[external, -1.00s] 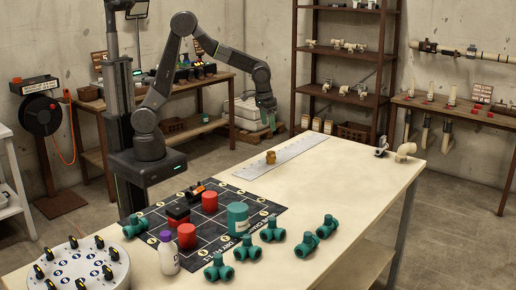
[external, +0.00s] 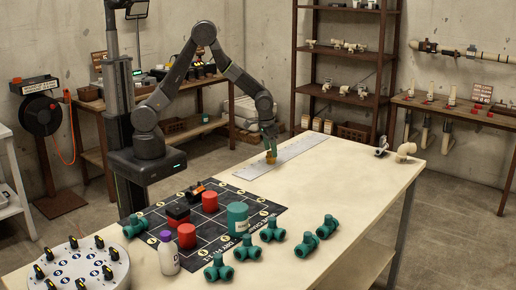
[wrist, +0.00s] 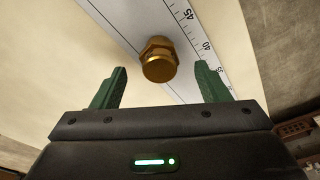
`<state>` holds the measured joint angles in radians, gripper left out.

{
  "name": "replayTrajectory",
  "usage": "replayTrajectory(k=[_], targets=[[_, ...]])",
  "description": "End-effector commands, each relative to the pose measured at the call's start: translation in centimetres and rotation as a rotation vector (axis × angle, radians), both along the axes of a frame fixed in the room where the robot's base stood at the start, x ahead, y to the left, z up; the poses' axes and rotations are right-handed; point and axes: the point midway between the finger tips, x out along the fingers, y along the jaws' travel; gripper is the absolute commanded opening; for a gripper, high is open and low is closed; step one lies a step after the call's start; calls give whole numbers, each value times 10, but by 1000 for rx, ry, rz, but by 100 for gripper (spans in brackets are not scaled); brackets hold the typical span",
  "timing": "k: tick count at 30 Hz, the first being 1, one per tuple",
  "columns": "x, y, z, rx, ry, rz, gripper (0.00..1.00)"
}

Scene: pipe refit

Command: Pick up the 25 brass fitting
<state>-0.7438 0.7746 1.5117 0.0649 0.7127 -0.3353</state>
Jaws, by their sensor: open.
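In the wrist view the brass fitting (wrist: 159,60) shows a hex collar and a round end, and lies just ahead of the space between the fingertips. My gripper (external: 268,145) is above the fitting, pointing down. Its green fingers stand wide apart in the wrist view (wrist: 162,82), one on each side, with nothing between them and no visible contact. Any size marking on the fitting is too small to read.
A black grid mat (external: 215,252) holds red cylinders, a green cylinder (external: 238,217) and dark blocks. Several green pipe fittings (external: 273,230) lie around its near side. A white bottle (external: 168,255) stands at its front. Beige elbow (external: 405,150) sits at the table's right end.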

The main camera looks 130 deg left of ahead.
Motion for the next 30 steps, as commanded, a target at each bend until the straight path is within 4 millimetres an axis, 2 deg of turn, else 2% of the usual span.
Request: replayTrajectory(k=[6, 14, 17, 22, 23, 30], targets=[[1, 2, -22, 0, 1, 0, 69], [2, 2, -24, 1, -1, 0, 69], [2, 2, -24, 1, -1, 0, 53], [2, 2, -24, 1, -1, 0, 20], [2, 2, -24, 1, -1, 0, 17], [2, 2, -24, 1, -1, 0, 16]])
